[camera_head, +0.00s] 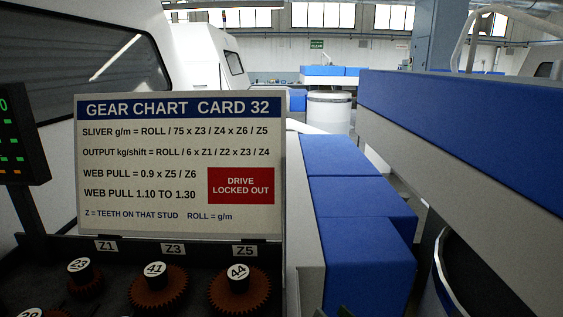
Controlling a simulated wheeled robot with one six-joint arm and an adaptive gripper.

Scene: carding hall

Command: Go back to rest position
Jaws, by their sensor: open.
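My gripper is not clearly seen in the head view. Only a small dark shape shows at the bottom edge right of centre, and I cannot tell what it is. A gear chart sign (180,165) headed "GEAR CHART CARD 32" stands upright at the left. It carries formulas and a red "DRIVE LOCKED OUT" label (241,186). Below it, brown toothed gears sit on studs: gear 23 (86,288) under Z1, gear 41 (158,294) under Z3 and gear 44 (240,294) under Z5. Another gear, partly cut off, shows at the lower left.
Blue-topped blocks (365,195) run along the right of the sign. A long blue and grey machine panel (470,115) fills the right side. A dark display (20,135) with green digits is at the left edge. A white drum (329,112) stands farther back.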

